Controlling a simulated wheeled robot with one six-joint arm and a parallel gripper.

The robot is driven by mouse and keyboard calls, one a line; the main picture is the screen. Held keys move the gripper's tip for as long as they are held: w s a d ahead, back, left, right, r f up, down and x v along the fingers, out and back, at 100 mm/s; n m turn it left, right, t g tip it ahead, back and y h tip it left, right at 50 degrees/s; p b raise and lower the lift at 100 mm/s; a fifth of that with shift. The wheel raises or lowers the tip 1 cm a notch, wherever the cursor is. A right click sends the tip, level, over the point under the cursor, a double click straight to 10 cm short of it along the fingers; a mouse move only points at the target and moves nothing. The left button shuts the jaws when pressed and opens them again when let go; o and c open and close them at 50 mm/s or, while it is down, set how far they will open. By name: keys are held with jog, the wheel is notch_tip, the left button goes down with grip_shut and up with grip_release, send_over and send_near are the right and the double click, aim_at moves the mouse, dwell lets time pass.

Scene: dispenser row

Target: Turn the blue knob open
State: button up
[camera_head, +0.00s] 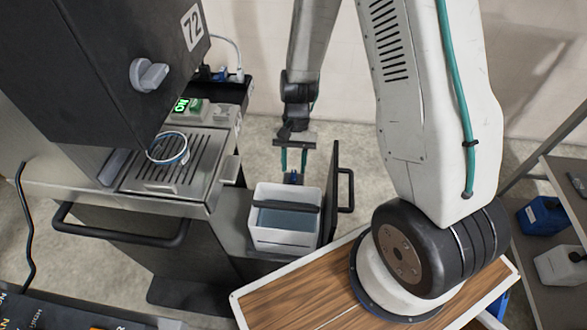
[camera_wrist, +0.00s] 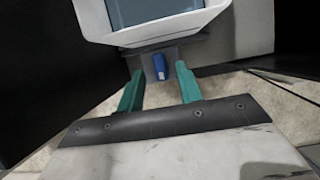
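The small blue knob (camera_wrist: 159,67) sits on a grey bracket at the rim side of a white bin (camera_wrist: 96,14) in the wrist view. In the head view the blue knob (camera_head: 293,178) shows small behind the white bin (camera_head: 270,240). My gripper (camera_wrist: 159,72) is open, with its two teal fingers on either side of the knob's line. Gaps show between the knob and both fingers, so it is not gripped. The gripper (camera_head: 294,168) points down in the head view. Whether the fingertips are level with the knob I cannot tell.
The bin holds bluish liquid and has a black handle (camera_head: 288,206). A dark open door (camera_head: 333,190) with a handle stands close to its right. The dispenser (camera_head: 135,75), marked 72, is at left above a slotted drip tray (camera_head: 172,165). A shelf (camera_head: 560,200) with jugs is at right.

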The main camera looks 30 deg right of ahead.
aim_at(293, 177)
jog(key=shift+x, duration=1.1)
jog(key=shift+c, duration=0.2)
grip_shut()
